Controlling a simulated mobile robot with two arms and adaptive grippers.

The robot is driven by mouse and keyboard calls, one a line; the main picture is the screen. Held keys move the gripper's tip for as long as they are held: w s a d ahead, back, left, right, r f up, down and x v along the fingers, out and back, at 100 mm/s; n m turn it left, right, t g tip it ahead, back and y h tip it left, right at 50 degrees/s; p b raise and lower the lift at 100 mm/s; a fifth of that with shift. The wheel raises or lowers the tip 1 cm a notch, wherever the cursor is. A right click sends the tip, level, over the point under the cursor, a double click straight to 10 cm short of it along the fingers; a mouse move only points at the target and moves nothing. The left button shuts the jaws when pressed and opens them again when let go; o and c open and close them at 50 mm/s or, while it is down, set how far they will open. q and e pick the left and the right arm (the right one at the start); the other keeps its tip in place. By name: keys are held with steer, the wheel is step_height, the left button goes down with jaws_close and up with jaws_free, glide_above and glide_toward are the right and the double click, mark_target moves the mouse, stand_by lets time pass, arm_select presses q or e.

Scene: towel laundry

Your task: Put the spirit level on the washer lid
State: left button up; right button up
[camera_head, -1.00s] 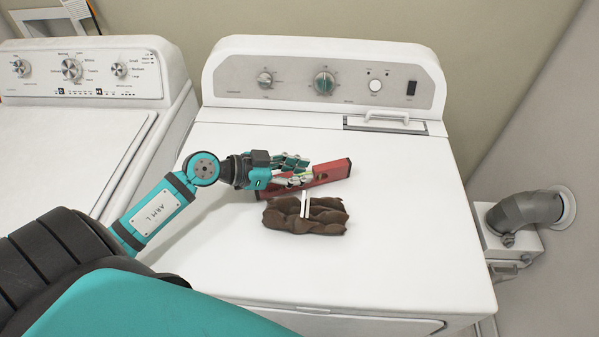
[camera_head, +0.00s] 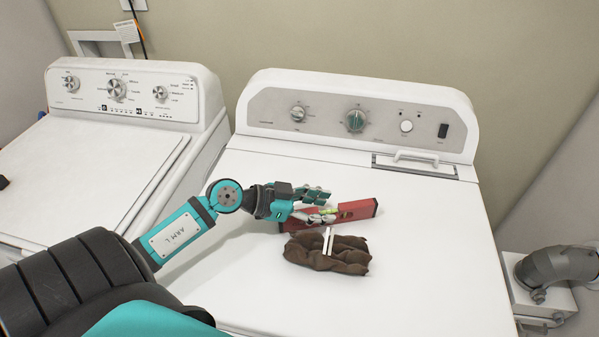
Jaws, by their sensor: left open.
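A red spirit level (camera_head: 358,210) lies on top of the right-hand machine, just behind a brown cloth bundle. My left gripper (camera_head: 328,206) is open at the level's left half, with its fingers over and beside the level and hiding part of it. I cannot tell whether the fingers touch it. The washer lid (camera_head: 90,165) is the flat white top of the left-hand machine. Only part of it shows, and its visible middle is bare. My right gripper is not in view.
A gap separates the two machines. Raised control panels (camera_head: 360,115) stand at the back. A grey vent pipe (camera_head: 555,268) is at the right.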

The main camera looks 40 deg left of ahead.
arm_select(q)
steer(key=shift+o, duration=0.3)
steer(key=b+v, duration=0.1)
steer(key=v, duration=0.9)
steer(key=shift+s+a, duration=0.15)
steer(key=shift+s, duration=0.1)
steer(key=f+p+v, duration=0.1)
steer(key=p+v, duration=0.5)
steer(key=x, duration=1.1)
steer(key=shift+w+r, duration=0.25)
steer(key=shift+w, duration=0.25)
steer(key=x, duration=0.2)
steer(key=p+x, duration=0.1)
steer(key=x, duration=0.1)
steer(key=shift+w+d, duration=0.1)
steer(key=shift+d, duration=0.35)
steer(key=shift+w+d+f, duration=0.25)
steer(key=shift+w+d, duration=0.1)
jaws_close()
steer(key=shift+r, duration=0.1)
